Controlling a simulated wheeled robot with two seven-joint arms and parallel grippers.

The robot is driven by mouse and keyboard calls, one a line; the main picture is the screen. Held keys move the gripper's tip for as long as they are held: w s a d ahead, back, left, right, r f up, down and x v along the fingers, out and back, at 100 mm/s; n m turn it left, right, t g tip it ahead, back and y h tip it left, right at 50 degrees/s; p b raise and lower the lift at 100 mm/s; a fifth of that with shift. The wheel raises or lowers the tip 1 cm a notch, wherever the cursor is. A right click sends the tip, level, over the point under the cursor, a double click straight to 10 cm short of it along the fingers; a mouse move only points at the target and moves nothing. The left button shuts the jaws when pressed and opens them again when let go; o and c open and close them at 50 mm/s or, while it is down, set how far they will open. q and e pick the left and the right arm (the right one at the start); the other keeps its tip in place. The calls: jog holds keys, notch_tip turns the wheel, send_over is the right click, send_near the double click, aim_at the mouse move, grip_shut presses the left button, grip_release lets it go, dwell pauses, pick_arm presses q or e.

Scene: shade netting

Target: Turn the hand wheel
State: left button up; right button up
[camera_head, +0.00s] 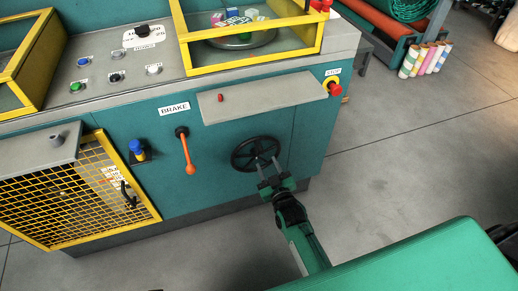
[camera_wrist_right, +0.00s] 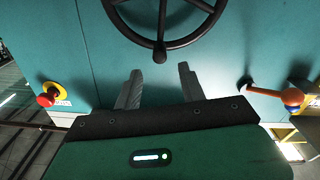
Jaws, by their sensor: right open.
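The black spoked hand wheel (camera_head: 234,156) is on the teal front panel of the machine, below a grey ledge. Its lower part shows at the top of the right wrist view (camera_wrist_right: 188,39), with a dark knob (camera_wrist_right: 159,55) at its rim. My right gripper (camera_head: 267,170) is at the lower edge of the wheel in the head view. In the right wrist view its two fingers (camera_wrist_right: 159,80) are apart, just below the knob, with nothing between them. Whether a finger touches the wheel is unclear. My left gripper is out of view.
The orange brake lever (camera_head: 187,153) hangs left of the wheel. The grey ledge (camera_head: 262,97) juts out above it. A red stop button (camera_head: 335,89) is at the upper right. A yellow mesh guard (camera_head: 85,200) is at the lower left. Bare floor (camera_head: 400,165) lies to the right.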

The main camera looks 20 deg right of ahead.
aim_at(262, 154)
jog(key=w, duration=0.8)
jog(key=shift+a+b, duration=0.1)
jog(key=shift+b, duration=0.2)
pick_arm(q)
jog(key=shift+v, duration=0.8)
pick_arm(e)
jog(key=shift+w, duration=0.35)
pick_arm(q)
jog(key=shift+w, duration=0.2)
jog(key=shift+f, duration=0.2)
pick_arm(e)
grip_shut()
